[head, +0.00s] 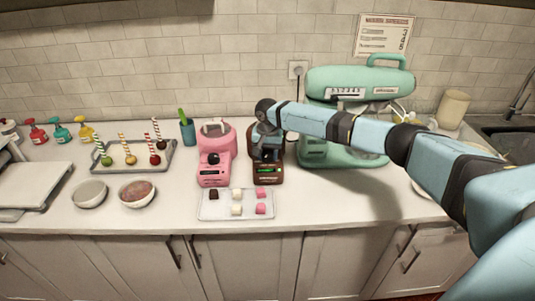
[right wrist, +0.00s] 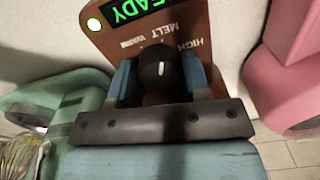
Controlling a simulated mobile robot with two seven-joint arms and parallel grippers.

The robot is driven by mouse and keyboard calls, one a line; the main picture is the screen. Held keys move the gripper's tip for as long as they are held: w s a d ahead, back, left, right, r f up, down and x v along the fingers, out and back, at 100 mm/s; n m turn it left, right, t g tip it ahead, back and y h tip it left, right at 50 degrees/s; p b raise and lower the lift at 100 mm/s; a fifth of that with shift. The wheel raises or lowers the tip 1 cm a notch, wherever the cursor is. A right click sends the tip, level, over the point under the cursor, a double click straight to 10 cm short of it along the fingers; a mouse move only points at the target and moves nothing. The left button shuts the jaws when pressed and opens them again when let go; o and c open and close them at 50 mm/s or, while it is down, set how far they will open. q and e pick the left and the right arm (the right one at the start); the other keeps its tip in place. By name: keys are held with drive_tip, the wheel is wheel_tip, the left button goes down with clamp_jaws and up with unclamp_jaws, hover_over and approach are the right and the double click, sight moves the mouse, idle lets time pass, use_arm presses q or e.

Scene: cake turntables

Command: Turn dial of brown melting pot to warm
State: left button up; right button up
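The brown melting pot (head: 268,174) stands on the counter, mostly hidden by my right arm. In the right wrist view its brown front panel (right wrist: 120,38) appears turned over, with a lit green READY display (right wrist: 140,10) and the words HIGH, MELT and WARM. Its black dial (right wrist: 160,72) has a white mark near the middle of its face. My right gripper (head: 267,152) is at this dial. In the right wrist view the gripper's two blue fingers (right wrist: 160,82) lie on either side of the dial and appear closed against it. My left gripper is not in view.
A pink melting pot (head: 215,165) stands close on the left of the brown one. A tray of small blocks (head: 210,213) lies in front. A green mixer (head: 350,85) stands behind my right arm. Cake pops on a tray (head: 105,169) and two bowls are farther left.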

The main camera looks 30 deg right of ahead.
sight(268, 154)
drive_tip(key=shift+r+n+p, duration=0.15)
drive_tip(key=shift+n+p, duration=0.75)
drive_tip(key=shift+p, duration=0.3)
drive_tip(key=shift+n+p, duration=1.1)
drive_tip(key=shift+n, duration=0.1)
drive_tip(key=shift+n+p, duration=0.7)
drive_tip(key=shift+n, duration=0.5)
drive_tip(key=shift+n+p, duration=0.55)
drive_tip(key=shift+n, duration=0.95)
drive_tip(key=o, duration=0.9)
drive_tip(key=shift+o, duration=0.2)
wheel_tip(268, 154, up, 14)
drive_tip(key=b, duration=0.1)
drive_tip(key=shift+f+b, duration=0.2)
drive_tip(key=shift+b, duration=0.2)
